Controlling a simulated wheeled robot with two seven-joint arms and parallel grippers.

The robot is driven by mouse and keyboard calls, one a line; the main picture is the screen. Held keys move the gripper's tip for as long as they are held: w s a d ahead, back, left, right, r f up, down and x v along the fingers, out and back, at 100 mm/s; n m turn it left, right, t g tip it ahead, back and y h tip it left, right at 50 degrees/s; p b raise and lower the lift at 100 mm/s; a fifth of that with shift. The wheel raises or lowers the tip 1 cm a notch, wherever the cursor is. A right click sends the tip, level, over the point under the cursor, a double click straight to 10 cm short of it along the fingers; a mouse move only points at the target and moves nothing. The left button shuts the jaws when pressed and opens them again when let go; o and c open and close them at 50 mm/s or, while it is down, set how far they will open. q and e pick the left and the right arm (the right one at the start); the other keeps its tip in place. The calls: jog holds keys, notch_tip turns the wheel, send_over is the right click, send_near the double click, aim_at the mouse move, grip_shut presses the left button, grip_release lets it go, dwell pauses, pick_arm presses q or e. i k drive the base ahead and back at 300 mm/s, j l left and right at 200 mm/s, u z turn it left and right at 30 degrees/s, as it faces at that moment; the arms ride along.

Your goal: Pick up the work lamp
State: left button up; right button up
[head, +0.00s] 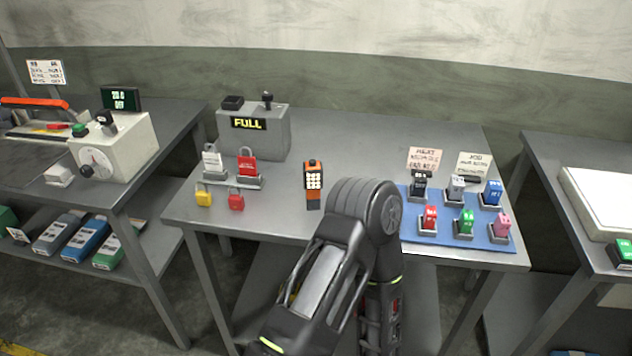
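The work lamp (313,181) looks like a small orange and black upright device with a grid of white lights on its front. It stands on the middle grey table (275,215), left of one of my arms. The folded arm rises from the bottom of the head view, and its rounded joint is just right of the lamp. The arm hides part of the table's front edge. Neither of my grippers is in view, and nothing visible is touching the lamp.
Left of the lamp are padlocks (248,165) on stands and a grey box marked FULL (262,140). Bare tabletop lies behind the lamp. Other tables flank this one.

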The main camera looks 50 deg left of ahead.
aim_at(313, 176)
jog(key=k+j, duration=0.55)
jog(key=j, duration=0.25)
jog(key=k+j, duration=0.3)
jog(key=j, duration=0.1)
